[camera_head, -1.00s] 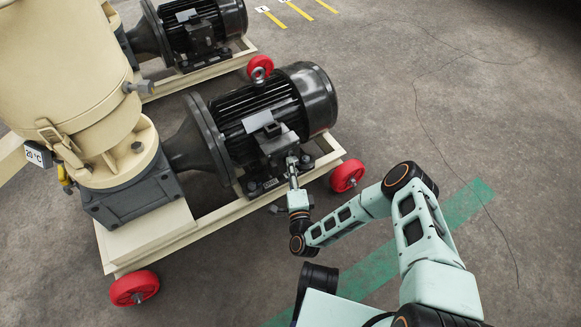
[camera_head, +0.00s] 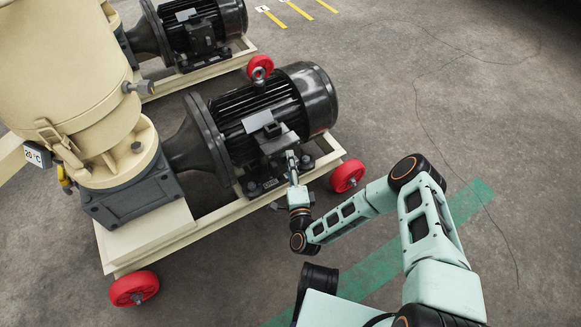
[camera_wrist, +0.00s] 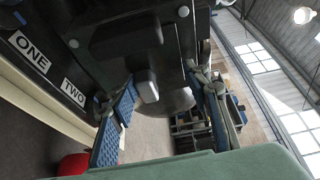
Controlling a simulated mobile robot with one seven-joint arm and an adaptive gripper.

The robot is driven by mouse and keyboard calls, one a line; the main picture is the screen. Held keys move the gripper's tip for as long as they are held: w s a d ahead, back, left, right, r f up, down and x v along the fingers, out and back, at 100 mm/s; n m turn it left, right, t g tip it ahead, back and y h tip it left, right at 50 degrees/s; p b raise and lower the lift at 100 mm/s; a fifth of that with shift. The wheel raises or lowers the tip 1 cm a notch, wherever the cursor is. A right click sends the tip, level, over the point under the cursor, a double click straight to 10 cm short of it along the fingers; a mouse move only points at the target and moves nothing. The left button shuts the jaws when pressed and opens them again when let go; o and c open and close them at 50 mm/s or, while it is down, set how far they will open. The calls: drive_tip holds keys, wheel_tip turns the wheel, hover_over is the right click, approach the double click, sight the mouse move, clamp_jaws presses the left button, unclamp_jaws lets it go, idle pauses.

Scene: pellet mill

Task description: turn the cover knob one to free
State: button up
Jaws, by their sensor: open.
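The black terminal box (camera_head: 275,139) sits on the side of the near motor. In the wrist view, its dark face (camera_wrist: 95,62) fills the upper middle, with a black raised block carrying a pale grey, knob-like end (camera_wrist: 146,88). I cannot tell for certain that this is cover knob one. My gripper (camera_wrist: 163,82) is open, its blue-padded fingers on either side of the pale end, with gaps visible. In the head view my gripper (camera_head: 292,163) is at the front of the terminal box; its fingertips are too small to judge contact.
Labels ONE (camera_wrist: 28,51) and TWO (camera_wrist: 73,90) are on the left in the wrist view. The near motor (camera_head: 310,98) stands on a cream frame (camera_head: 172,238) with red wheels (camera_head: 347,175). A second motor (camera_head: 205,25) stands behind. Open floor lies right.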

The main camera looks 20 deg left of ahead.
drive_tip(key=o, duration=0.5)
wheel_tip(320, 180, up, 8)
drive_tip(key=shift+w+a+f, duration=0.1)
drive_tip(key=shift+w+f, duration=0.05)
drive_tip(key=shift+f, duration=0.05)
drive_tip(key=shift+r, duration=0.25)
drive_tip(key=c, duration=0.5)
drive_tip(key=shift+r, duration=0.1)
